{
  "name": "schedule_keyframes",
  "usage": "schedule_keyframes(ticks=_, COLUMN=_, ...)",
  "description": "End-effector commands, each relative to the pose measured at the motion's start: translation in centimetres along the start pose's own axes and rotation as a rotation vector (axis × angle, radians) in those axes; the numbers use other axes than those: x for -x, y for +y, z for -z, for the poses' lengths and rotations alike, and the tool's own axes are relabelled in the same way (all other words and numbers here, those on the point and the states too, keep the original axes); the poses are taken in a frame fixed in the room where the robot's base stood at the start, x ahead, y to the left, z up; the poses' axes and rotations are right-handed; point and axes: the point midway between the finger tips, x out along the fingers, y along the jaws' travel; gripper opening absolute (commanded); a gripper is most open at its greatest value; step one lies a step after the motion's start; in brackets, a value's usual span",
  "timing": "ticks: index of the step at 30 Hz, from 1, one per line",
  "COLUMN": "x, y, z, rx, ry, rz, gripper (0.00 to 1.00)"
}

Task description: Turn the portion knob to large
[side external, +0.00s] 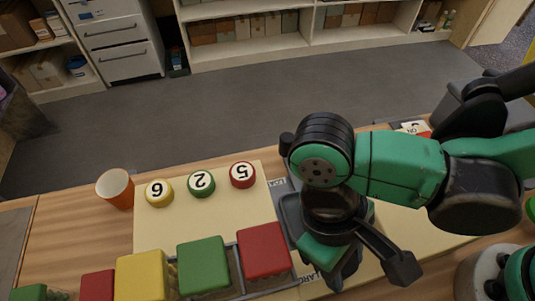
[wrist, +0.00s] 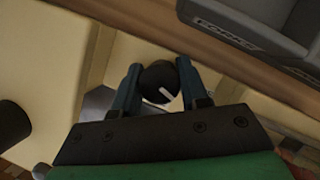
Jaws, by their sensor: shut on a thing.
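The portion knob (wrist: 157,78) is round and dark, with a white pointer line aimed toward the lower right in the wrist view. My gripper (wrist: 159,70) is shut on it, one finger at each side. In the side view my gripper (side external: 338,272) reaches down to the board and hides the knob. A label, partly covered but ending in "LARGE" or similar (side external: 319,279), lies at the gripper's lower left. Another partly hidden label (side external: 277,183) sits above. I cannot tell which label the pointer faces.
A dark labelled fixture (wrist: 243,28) is near the wrist.

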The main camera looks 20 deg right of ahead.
Motion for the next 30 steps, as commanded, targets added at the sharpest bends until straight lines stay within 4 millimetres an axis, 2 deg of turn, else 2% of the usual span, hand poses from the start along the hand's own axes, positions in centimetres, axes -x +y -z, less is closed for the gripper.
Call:
schedule_keyframes(ticks=10, x=0.0, y=0.0, z=0.1, rx=0.002, ry=0.003, rz=-0.002, gripper=0.00)
schedule_keyframes(ticks=11, x=0.0, y=0.0, z=0.1, rx=0.002, ry=0.003, rz=-0.002, gripper=0.44)
schedule_keyframes(ticks=12, x=0.0, y=0.0, z=0.1, rx=0.001, ry=0.003, rz=-0.002, gripper=0.55)
schedule_keyframes(ticks=14, x=0.0, y=0.0, z=0.1, rx=0.001, ry=0.002, rz=-0.002, gripper=0.70)
schedule_keyframes(ticks=24, x=0.2, y=0.0, z=0.0, rx=0.001, ry=0.001, rz=-0.001, gripper=0.70)
schedule_keyframes(ticks=30, x=2.3, y=0.0, z=0.1, rx=0.001, ry=0.001, rz=-0.001, gripper=0.70)
